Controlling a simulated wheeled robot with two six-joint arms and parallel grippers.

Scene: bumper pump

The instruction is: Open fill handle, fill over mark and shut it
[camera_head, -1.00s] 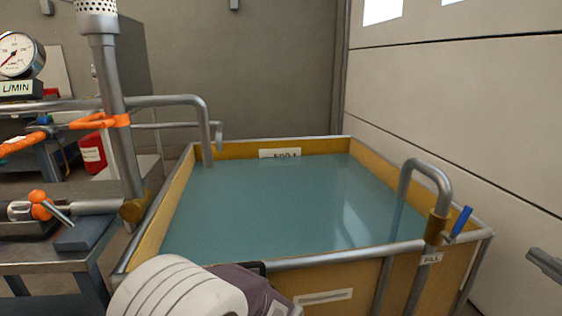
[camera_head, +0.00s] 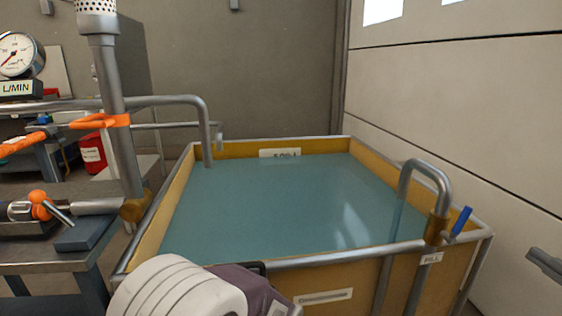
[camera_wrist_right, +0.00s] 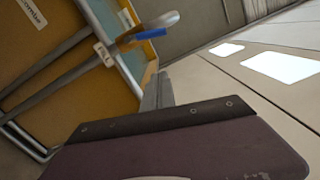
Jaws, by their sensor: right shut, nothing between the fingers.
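The yellow tank (camera_head: 174,195) holds blue-green water (camera_head: 270,205). A white mark plate (camera_head: 280,153) is on its back wall, its lower part at the waterline; its lettering is hard to read. The bent fill pipe (camera_head: 428,168) stands at the front right corner with a blue handle (camera_head: 461,222), tilted upward, and a FILL label (camera_head: 431,258). A faint bluish stream shows under the pipe's outlet. My right gripper (camera_head: 545,262) is shut and empty, right of the handle and apart from it. In the wrist view the handle (camera_wrist_right: 150,34) is beyond the fingertips (camera_wrist_right: 160,80). My left gripper is out of view.
At left are a metal bench (camera_head: 60,268), an upright pipe (camera_head: 122,125), a gauge (camera_head: 18,55) marked L/MIN and orange-handled fittings (camera_head: 40,200). A red container (camera_head: 93,152) stands behind. A pale panelled wall (camera_head: 470,110) is on the right.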

